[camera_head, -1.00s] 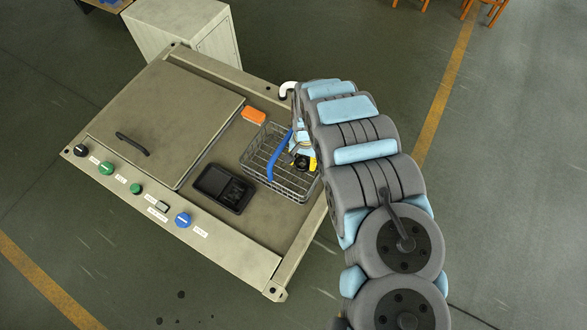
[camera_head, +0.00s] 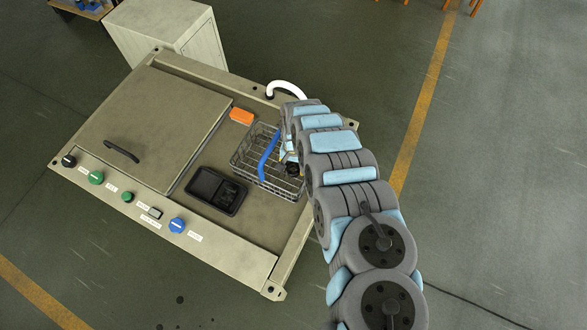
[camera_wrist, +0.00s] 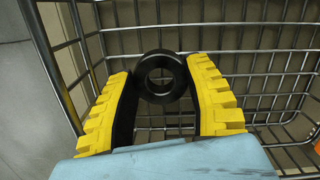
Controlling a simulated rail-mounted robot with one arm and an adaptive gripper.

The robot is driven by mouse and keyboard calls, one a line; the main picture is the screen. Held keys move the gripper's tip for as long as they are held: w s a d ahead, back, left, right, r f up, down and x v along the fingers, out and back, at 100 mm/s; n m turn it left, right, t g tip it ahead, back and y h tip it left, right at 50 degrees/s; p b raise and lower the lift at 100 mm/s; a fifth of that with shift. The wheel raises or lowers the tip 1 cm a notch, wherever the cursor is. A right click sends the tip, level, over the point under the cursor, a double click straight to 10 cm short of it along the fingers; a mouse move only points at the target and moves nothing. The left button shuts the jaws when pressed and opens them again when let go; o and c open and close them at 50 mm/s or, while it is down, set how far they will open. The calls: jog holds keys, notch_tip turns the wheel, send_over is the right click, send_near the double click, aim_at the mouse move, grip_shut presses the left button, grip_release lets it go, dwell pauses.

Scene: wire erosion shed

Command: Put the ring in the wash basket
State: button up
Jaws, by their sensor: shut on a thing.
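The ring (camera_wrist: 162,94) is a small, thick black ring in the wrist view. My gripper (camera_wrist: 163,78) is shut on it, with a yellow-backed black finger at each side. The wash basket (camera_head: 247,185) is a grey wire basket with a blue handle (camera_head: 267,158), on the machine's top in the head view. Its wire bars (camera_wrist: 200,24) fill much of the wrist view behind the ring. My gripper is at the basket's right side, mostly hidden by my arm in the head view. I cannot tell how high the ring is above the basket floor.
A black tray (camera_head: 216,190) lies just left of the basket. An orange block (camera_head: 242,116) lies behind it, and a white curved pipe (camera_head: 287,87) rises at the back. A closed lid with a handle (camera_head: 122,151) covers the left part of the machine.

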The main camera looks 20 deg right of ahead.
jog(key=shift+f, duration=0.55)
jog(key=shift+s+f, duration=0.1)
jog(key=shift+f, duration=0.1)
jog(key=o, duration=0.9)
notch_tip(320, 180, up, 12)
jog(key=w+b, duration=0.1)
jog(key=shift+d+r, duration=0.15)
jog(key=shift+d, duration=0.25)
jog(key=shift+w, duration=0.1)
dwell(0.5)
